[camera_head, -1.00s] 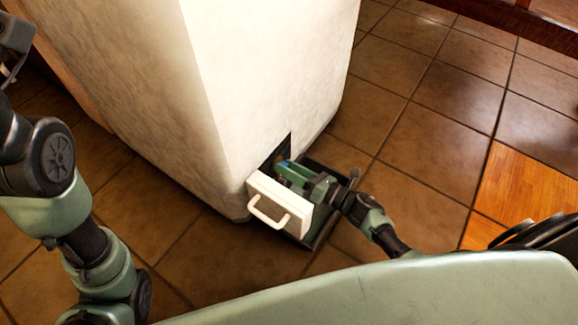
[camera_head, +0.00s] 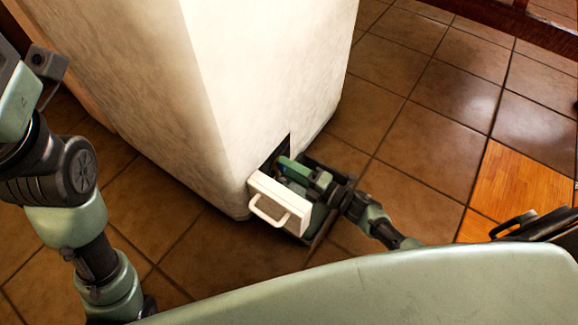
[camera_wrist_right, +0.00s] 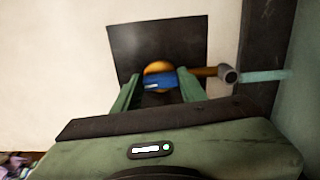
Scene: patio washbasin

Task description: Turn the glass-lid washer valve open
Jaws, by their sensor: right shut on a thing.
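There the valve's blue handle (camera_wrist_right: 160,81) sits in front of an orange-brown round body (camera_wrist_right: 158,68), with a pipe running right. My right gripper (camera_wrist_right: 160,88) reaches into the recess and is shut on the blue handle, one finger on each side. In the head view my right gripper (camera_head: 290,170) largely hides the valve. Only my left arm's links show at the left; its gripper is out of view.
A white panel with a loop handle (camera_head: 280,204) stands out in front of the recess, close to my right gripper. Brown floor tiles (camera_head: 420,130) lie clear to the right. An orange wooden patch (camera_head: 510,190) is at the right.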

